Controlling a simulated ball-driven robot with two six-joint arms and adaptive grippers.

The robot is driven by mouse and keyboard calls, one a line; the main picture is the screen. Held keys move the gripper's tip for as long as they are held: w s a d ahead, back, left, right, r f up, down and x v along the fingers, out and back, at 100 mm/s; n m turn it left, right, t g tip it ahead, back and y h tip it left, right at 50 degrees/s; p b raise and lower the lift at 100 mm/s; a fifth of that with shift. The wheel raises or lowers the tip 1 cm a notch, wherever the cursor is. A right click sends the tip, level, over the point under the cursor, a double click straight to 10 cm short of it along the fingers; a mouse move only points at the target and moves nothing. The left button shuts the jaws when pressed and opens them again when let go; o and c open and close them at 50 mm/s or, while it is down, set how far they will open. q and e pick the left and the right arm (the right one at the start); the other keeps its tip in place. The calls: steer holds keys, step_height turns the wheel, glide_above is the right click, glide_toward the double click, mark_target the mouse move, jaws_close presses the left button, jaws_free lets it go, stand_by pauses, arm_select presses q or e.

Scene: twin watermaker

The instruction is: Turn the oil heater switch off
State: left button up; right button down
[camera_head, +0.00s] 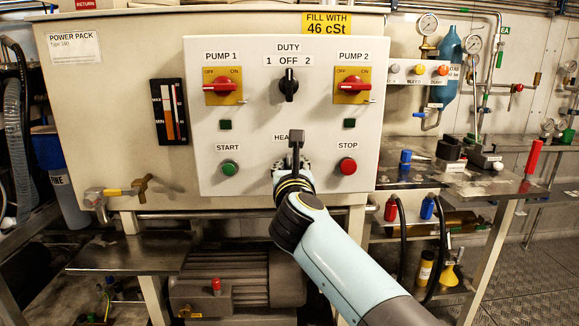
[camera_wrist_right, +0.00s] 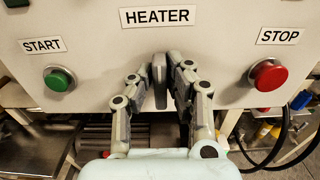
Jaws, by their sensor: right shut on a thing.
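The heater switch (camera_wrist_right: 159,82) is a dark, narrow handle under the HEATER label (camera_wrist_right: 157,17) on the pale control panel (camera_head: 215,60). My right gripper (camera_wrist_right: 161,75) is shut on this handle, with one finger on each side. The handle looks nearly upright between the fingers; its base is hidden. In the head view my right gripper (camera_head: 294,165) reaches up to the panel below the DUTY knob and covers most of the switch and part of its label. My left gripper is not in view.
The green START button (camera_wrist_right: 58,79) is left of my gripper and the red STOP button (camera_wrist_right: 267,76) is right, both clear of the fingers. Above are the red PUMP 1 (camera_head: 221,86) and PUMP 2 (camera_head: 352,86) switches and the black DUTY knob (camera_head: 288,85).

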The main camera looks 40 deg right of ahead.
steer(key=shift+w+a+r+n+p, duration=0.1)
steer(key=shift+n+p, duration=0.75)
steer(key=shift+a+r+n+p, duration=0.1)
steer(key=shift+n+p, duration=0.75)
steer(key=shift+w+a+f+n+p, duration=0.15)
steer(key=shift+f+n+p, duration=0.15)
steer(key=shift+n+p, duration=1.75)
steer(key=shift+a+f+n+p, duration=0.1)
steer(key=shift+f+n+p, duration=0.15)
steer(key=shift+n+p, duration=1.8)
steer(key=shift+w+a+f+n+p, duration=0.25)
steer(key=shift+n+p, duration=0.65)
steer(key=shift+n, duration=2.3)
steer(key=shift+s+f, duration=0.15)
steer(key=shift+s, duration=0.05)
steer(key=c, duration=1.3)
jaws_free()
